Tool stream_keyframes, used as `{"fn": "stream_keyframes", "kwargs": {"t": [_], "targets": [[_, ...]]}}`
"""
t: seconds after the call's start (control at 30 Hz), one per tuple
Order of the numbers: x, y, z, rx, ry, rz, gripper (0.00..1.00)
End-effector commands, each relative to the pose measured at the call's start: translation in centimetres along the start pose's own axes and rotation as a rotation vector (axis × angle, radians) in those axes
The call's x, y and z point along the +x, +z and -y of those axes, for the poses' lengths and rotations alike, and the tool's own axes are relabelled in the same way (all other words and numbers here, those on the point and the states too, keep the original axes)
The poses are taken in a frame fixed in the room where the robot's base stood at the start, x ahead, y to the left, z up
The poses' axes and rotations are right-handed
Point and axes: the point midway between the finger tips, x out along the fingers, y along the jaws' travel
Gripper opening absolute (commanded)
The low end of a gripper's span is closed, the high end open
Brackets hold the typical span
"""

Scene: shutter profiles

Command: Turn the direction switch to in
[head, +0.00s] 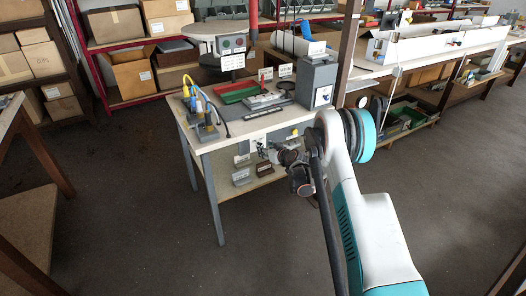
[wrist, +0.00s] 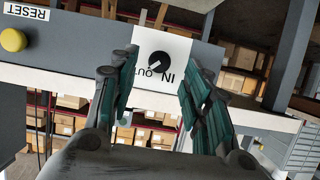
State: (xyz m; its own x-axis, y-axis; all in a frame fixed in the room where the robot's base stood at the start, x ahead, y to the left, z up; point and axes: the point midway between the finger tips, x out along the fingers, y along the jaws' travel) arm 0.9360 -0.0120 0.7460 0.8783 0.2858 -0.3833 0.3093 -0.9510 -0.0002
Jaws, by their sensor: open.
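The direction switch (wrist: 160,61) is a round black knob with a pale pointer, on a white label lettered OUT and IN. The lettering appears upside down in the wrist view. The pointer slants to the lower left, toward OUT; IN is at the lower right. My gripper (wrist: 160,78) is open, with one dark green finger on each side of the knob in the picture. I cannot tell how far the fingertips are from the panel.
The switch is on a grey panel (wrist: 85,35) with a yellow RESET button (wrist: 13,40) to its left. Floor is clear left of the bench.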

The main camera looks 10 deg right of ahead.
Motion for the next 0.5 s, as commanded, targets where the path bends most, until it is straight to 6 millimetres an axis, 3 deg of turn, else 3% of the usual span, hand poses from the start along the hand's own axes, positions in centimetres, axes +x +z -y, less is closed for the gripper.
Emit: {"fn": "stream_keyframes", "kwargs": {"t": [0.2,0.5], "targets": [[2.9,0.1,0.0,0.0,0.0,-0.001,0.44],[3.7,-0.1,0.0,0.0,0.001,-0.001,0.44]]}}
